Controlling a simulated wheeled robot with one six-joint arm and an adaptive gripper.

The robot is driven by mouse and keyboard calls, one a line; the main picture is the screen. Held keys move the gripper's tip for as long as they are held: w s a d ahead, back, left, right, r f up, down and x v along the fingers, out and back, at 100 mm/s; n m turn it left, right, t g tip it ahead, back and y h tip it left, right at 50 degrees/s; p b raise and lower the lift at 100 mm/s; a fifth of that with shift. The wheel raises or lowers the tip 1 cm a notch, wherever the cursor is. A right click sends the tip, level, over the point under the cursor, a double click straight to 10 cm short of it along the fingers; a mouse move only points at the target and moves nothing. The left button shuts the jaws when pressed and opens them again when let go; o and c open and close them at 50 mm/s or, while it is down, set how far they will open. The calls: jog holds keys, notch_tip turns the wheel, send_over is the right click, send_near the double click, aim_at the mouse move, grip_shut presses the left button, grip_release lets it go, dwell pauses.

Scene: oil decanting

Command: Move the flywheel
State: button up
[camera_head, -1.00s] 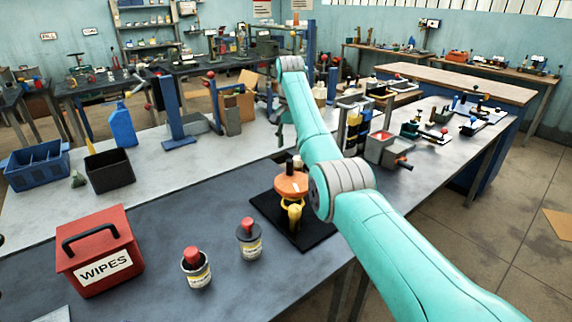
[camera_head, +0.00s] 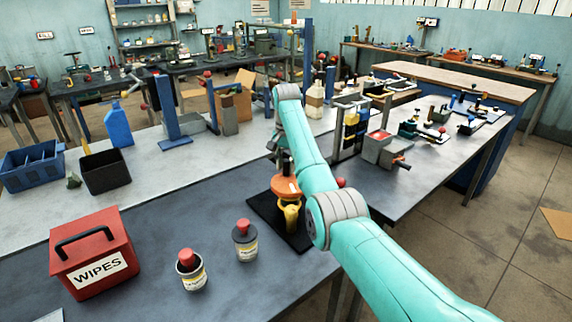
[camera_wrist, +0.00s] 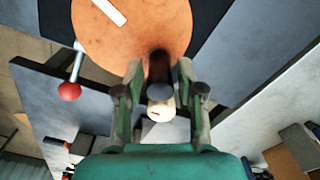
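The flywheel is an orange disc (camera_head: 285,189) on a yellow stand (camera_head: 291,215) over a black base plate. In the wrist view the orange disc (camera_wrist: 120,38) fills the top, with a white bar mark on it. A dark upright handle (camera_wrist: 159,67) with a pale rounded end (camera_wrist: 161,104) stands at its near edge. My gripper (camera_wrist: 160,68) is open, with one finger on each side of the dark handle; a narrow gap seems to show at each side. In the head view my arm partly hides the gripper and the handle.
A red-knobbed lever (camera_wrist: 69,91) sticks out beside the disc. Two red-capped cans (camera_head: 245,243) and a red wipes box (camera_head: 95,255) stand to the left on the dark bench. A grey box (camera_head: 378,148) and bottles stand behind to the right.

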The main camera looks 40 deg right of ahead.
grip_shut()
jog(key=shift+w+a+n, duration=0.1)
jog(key=shift+a+n, duration=0.35)
jog(key=shift+n, duration=0.75)
jog(key=shift+a+n, duration=0.4)
jog(key=shift+n, duration=0.8)
jog(key=shift+o, duration=2.4)
grip_release()
